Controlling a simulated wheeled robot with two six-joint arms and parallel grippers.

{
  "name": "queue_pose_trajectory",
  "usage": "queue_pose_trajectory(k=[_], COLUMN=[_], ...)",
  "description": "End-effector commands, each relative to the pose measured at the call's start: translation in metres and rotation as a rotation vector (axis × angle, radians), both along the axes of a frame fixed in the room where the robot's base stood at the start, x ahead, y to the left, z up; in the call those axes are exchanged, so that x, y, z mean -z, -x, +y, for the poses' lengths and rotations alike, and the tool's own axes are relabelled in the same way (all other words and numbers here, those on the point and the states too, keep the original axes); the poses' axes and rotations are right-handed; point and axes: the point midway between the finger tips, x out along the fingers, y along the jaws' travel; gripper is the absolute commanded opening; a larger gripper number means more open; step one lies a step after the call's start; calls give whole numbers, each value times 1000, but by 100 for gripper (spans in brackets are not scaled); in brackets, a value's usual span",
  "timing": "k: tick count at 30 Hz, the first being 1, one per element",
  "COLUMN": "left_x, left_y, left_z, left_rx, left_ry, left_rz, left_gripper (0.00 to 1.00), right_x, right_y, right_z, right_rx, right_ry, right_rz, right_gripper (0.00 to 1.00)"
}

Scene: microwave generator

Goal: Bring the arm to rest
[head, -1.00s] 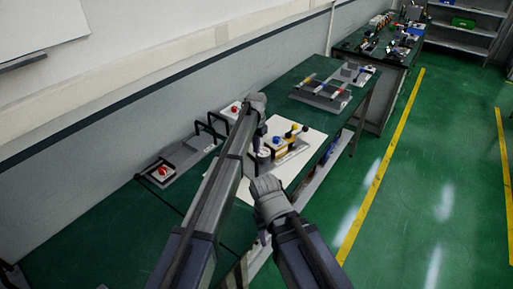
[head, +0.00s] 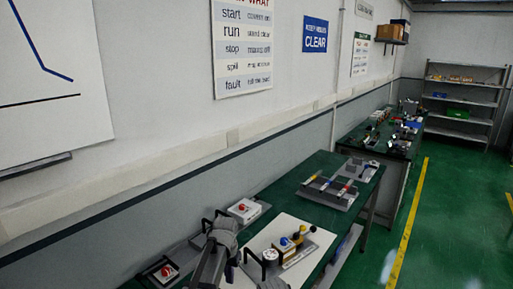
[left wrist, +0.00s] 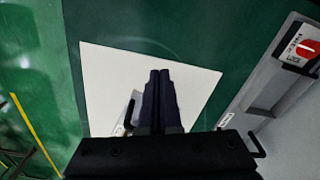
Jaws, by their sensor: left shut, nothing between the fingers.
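My left arm (head: 212,262) reaches up from the bottom of the head view over the green bench. Its gripper (head: 230,273) points down near the white sheet and is partly hidden. In the left wrist view the two dark fingers (left wrist: 160,76) are together, with nothing between them. They are seen against the white sheet (left wrist: 110,75); whether they touch anything below cannot be told. Only a grey piece of my right arm (head: 271,284) shows at the bottom edge. My right gripper is out of view.
A fixture with blue and yellow knobs (head: 297,246) stands on the white sheet, right of my left gripper. Red-button boxes (head: 244,209) (head: 164,272) and black handles lie along the wall side. A rack with coloured bars (head: 330,190) sits farther back. The aisle right is clear.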

Motion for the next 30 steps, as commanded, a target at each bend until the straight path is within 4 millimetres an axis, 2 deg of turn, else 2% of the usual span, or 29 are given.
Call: queue_pose_trajectory(k=[1,3,9,17,18,20,30], left_x=[0,0,0,0,7,12,39], left_y=[39,64,125,196,189,191,222], left_z=[16,29,57,81,69,57,-2], left_rx=[-44,-96,-215,-342,-310,-278,-100], left_ry=[2,4,8,13,7,-3,-70], left_rz=[-5,-11,-22,-36,-28,-18,33], left_gripper=[0,0,0,0,0,0,0], right_x=[0,0,0,0,7,12,40], right_y=[0,0,0,0,0,0,0], right_z=[0,0,0,0,0,0,0], right_rx=[0,0,0,0,0,0,-1], right_ry=[0,0,0,0,0,0,0], right_rz=[0,0,0,0,0,0,0], right_gripper=[52,52,52,52,52,52,52])
